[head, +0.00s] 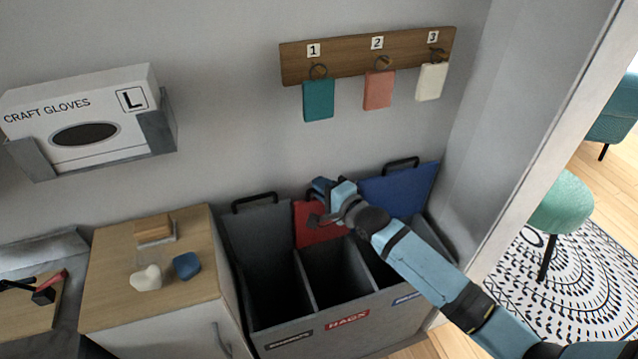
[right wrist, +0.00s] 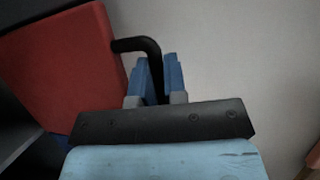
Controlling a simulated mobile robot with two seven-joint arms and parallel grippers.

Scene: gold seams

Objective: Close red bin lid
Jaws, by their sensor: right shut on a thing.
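The red bin lid (head: 314,228) stands open and upright against the wall, above the middle compartment of the grey bin unit (head: 353,316). My right arm hides part of it. My right gripper (head: 322,188) is at its upper edge. In the right wrist view, the red lid (right wrist: 70,72) fills the left side, and its black handle (right wrist: 139,45) runs between my blue fingers (right wrist: 158,80). The right gripper is shut on that handle. My left gripper does not show.
A grey lid (head: 258,224) and a blue lid (head: 405,190) also stand open on either side. A wooden-topped cabinet (head: 108,290) adjoins the bins on the left. A glove box (head: 78,118) and a hook rail (head: 345,54) are on the wall above.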

